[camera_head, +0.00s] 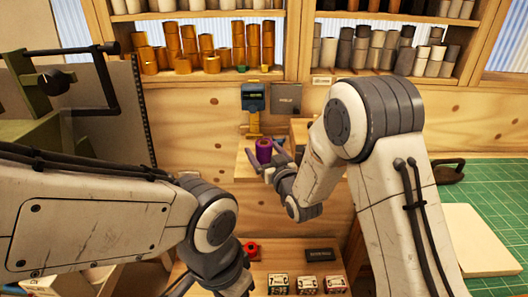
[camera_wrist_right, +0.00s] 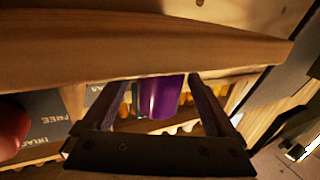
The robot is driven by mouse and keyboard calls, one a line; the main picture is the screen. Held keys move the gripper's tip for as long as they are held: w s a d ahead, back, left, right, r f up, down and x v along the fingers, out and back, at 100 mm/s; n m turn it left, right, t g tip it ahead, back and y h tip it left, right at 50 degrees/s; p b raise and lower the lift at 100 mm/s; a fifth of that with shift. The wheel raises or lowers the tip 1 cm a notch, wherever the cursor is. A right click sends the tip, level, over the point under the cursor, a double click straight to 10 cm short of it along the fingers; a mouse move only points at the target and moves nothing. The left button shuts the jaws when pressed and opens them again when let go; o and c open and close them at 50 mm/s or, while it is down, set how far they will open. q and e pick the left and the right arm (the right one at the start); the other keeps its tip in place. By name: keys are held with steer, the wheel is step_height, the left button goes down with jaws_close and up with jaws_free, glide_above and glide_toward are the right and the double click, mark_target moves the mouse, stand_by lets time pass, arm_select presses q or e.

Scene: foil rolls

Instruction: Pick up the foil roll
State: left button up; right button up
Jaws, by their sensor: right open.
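A purple foil roll (camera_head: 264,151) stands upright on a small wooden shelf in the middle of the head view. My right gripper (camera_head: 266,158) is open, with one finger on each side of the roll. In the right wrist view the purple roll (camera_wrist_right: 160,97) shows between the two dark fingers of the right gripper (camera_wrist_right: 154,100). I cannot tell whether either finger touches it. My left gripper (camera_head: 212,285) is low at the bottom edge, partly cut off and hidden by its arm, so its jaws are unclear.
A blue and yellow device (camera_head: 253,100) stands behind the purple roll. A red roll (camera_head: 250,250) and several small boxes (camera_head: 308,283) sit on a lower wooden surface. Shelves of gold rolls (camera_head: 188,45) and grey rolls (camera_head: 378,50) line the back. A green mat (camera_head: 500,195) lies right.

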steer(key=shift+c, duration=0.4)
jaws_close()
steer(key=shift+r, duration=0.15)
